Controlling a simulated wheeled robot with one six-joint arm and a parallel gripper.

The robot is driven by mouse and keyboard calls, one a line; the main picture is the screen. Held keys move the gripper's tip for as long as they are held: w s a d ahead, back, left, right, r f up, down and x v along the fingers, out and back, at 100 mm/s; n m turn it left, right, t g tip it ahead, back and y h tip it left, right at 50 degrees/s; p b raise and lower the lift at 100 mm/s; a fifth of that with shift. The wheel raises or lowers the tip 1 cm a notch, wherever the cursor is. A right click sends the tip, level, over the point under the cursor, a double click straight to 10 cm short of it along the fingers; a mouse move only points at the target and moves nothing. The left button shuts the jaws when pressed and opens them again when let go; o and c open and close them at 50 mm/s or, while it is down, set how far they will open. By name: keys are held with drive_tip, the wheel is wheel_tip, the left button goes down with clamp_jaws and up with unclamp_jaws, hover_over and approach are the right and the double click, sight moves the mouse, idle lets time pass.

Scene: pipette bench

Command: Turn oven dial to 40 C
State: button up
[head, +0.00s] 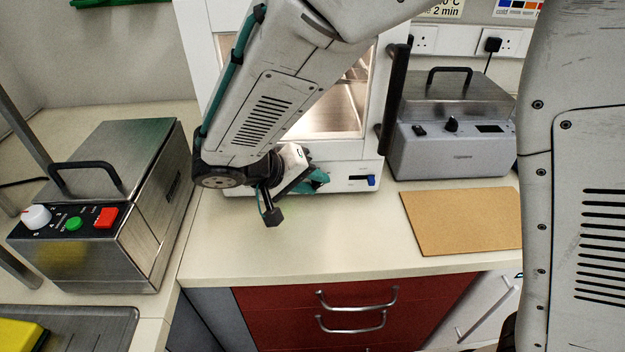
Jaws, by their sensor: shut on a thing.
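The white oven (338,152) stands at the back middle of the bench, with a lit window and a black upright door handle (393,98). Its lower front strip carries a small dark display and a blue switch (371,180) at the right. My gripper (318,178), with teal fingers, is at this strip, left of the display. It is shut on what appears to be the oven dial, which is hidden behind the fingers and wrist. The dial's pointer and scale cannot be seen, and the display is too small to read.
A grey lidded bath (452,150) stands right of the oven, with a brown board (460,220) before it. A steel lidded box (110,205) with a white knob and green and red buttons stands at left. The bench (290,250) before the oven is clear.

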drive_tip(key=h, duration=0.2)
drive_tip(key=f+n+h, duration=0.1)
drive_tip(key=h, duration=0.1)
drive_tip(key=shift+a+t, duration=0.25)
drive_tip(key=shift+t, duration=0.05)
drive_tip(key=shift+f+n+t+h, duration=0.1)
drive_tip(key=shift+n+t+h, duration=0.2)
drive_tip(key=shift+h, duration=0.6)
drive_tip(key=shift+f+n+t+h, duration=0.15)
drive_tip(key=shift+n+h, duration=0.25)
drive_tip(key=shift+h, duration=0.5)
drive_tip(key=o, duration=1)
